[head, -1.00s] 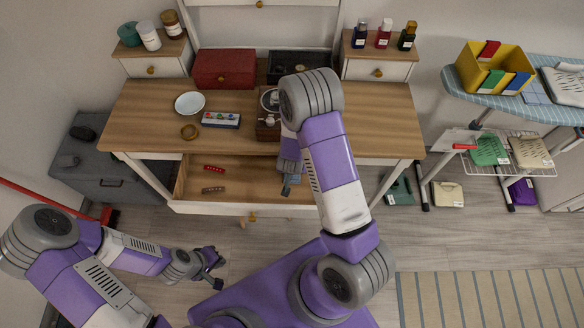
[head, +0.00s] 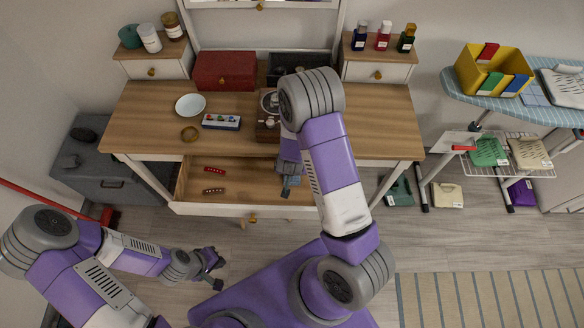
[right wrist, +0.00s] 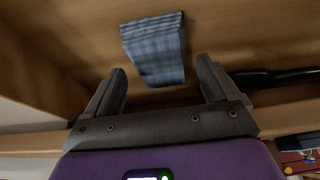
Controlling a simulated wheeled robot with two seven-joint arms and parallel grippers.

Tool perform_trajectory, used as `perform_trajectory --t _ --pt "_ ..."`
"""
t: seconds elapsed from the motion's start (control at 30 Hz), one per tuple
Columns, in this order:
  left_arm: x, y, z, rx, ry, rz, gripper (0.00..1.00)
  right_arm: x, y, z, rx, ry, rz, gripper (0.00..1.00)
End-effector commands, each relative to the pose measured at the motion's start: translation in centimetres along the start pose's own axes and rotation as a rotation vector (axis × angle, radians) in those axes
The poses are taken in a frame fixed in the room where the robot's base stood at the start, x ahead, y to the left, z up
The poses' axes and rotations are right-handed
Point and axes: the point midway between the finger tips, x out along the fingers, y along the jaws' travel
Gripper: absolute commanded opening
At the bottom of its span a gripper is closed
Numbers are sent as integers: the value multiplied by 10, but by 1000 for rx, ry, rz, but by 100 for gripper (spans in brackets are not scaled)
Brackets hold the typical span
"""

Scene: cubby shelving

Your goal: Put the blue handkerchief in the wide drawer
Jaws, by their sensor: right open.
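The blue handkerchief (right wrist: 154,45), folded and checked, lies on a wooden surface in the right wrist view, just past and between my right fingertips. My right gripper (right wrist: 161,78) is open, with a finger on each side and no contact visible. In the head view, my right gripper (head: 289,187) points down over the right part of the wide drawer (head: 240,188), which is pulled out under the desk top. The arm and gripper largely hide the handkerchief there. My left gripper (head: 215,268) is open and empty, low over the floor in front of the desk.
Two hair clips, a red one (head: 214,170) and a brown one (head: 213,191), lie in the drawer's left part. The desk top (head: 380,125) above carries a white bowl (head: 190,104) and a small box (head: 221,122). An ironing board (head: 505,104) stands at right.

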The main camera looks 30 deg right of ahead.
Motion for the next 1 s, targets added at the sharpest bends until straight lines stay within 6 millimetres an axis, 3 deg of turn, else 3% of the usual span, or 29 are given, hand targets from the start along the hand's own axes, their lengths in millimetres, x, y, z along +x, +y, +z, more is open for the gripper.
perform_trajectory --t 0.03,0.2,0.43,0.6,1.0 --pt "-8 3 0 0 0 0 0 -16 -1 -2 -1 2 -3 88" --pt "-23 9 1 0 0 0 0 -55 -1 -3 -1 3 -3 88" --pt "-39 15 2 0 0 0 0 -94 -1 -2 0 1 -2 88" --pt "-43 16 2 0 0 0 0 -104 0 -1 1 0 0 88" --pt "-42 16 2 0 0 0 0 -104 0 0 1 1 0 88"
